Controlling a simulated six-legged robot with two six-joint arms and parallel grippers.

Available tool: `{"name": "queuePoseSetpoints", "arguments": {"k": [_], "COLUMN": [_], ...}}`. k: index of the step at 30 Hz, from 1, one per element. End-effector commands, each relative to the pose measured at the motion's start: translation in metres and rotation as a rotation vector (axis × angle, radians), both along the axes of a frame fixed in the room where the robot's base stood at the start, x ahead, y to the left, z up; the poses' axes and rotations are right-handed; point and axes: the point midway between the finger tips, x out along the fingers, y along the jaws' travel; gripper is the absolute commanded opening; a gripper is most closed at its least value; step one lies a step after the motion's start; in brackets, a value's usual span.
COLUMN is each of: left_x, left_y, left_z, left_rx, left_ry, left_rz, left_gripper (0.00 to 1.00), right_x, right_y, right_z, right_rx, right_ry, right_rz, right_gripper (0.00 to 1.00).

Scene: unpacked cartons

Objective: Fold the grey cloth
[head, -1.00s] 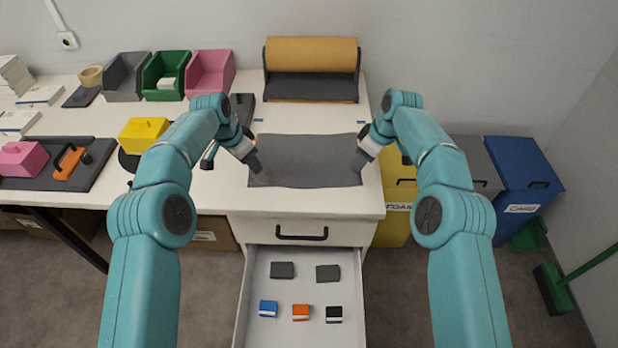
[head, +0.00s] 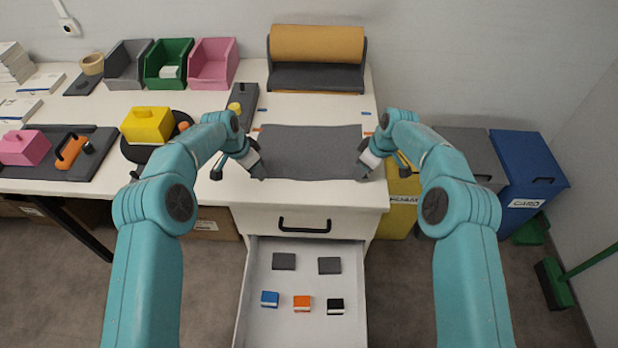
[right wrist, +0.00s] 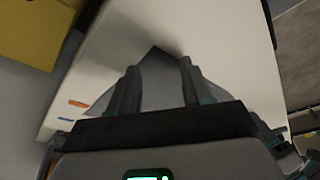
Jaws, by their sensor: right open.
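The grey cloth (head: 310,150) lies spread flat on the white worktop, a wide rectangle with a slightly wavy near edge. My left gripper (head: 260,172) is low at the cloth's near left corner; its fingers are too small to read, and it covers that corner. My right gripper (head: 364,173) is at the near right corner. In the right wrist view, the right gripper (right wrist: 160,82) is open, with its two fingers apart and a corner of the cloth (right wrist: 157,62) between them.
A brown paper roll (head: 317,44) stands behind the cloth. A yellow block (head: 148,124) and a dark tray (head: 98,165) are to the left. Below, an open drawer (head: 262,325) holds several small blocks. Blue and yellow bins (head: 525,165) stand right of the worktop.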

Motion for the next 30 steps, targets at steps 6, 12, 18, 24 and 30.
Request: {"name": "queuePoseSetpoints", "arguments": {"k": [6, 12, 18, 24, 30], "left_x": [0.0021, 0.0021, 0.0019, 0.0018, 0.0018], "left_y": [-0.0005, -0.0004, 0.0002, 0.0009, 0.0015], "left_z": [-0.0046, -0.0043, -0.0047, -0.0052, -0.0052], "left_rx": [0.0, 0.0, 0.001, 0.002, 0.003], "left_ry": [-0.001, -0.001, -0.001, -0.001, 0.0], "left_rz": [0.0, 0.0, 0.0, 0.001, 0.001], "left_gripper": [0.49, 0.28, 0.0, 0.0, 0.0], "right_x": [0.0016, 0.0016, 0.0016, 0.0015, 0.0014], "right_y": [-0.0004, -0.0002, -0.0003, -0.0005, -0.001], "right_z": [-0.0049, -0.0044, -0.0044, -0.0046, -0.0044], "right_rx": [0.001, 0.001, 0.0, 0.0, -0.001], "right_ry": [0.001, 0.001, 0.001, 0.001, 0.001], "right_rz": [0.0, 0.0, 0.0, 0.0, 0.0], "right_gripper": [0.49, 0.28, 0.0, 0.0, 0.0]}}
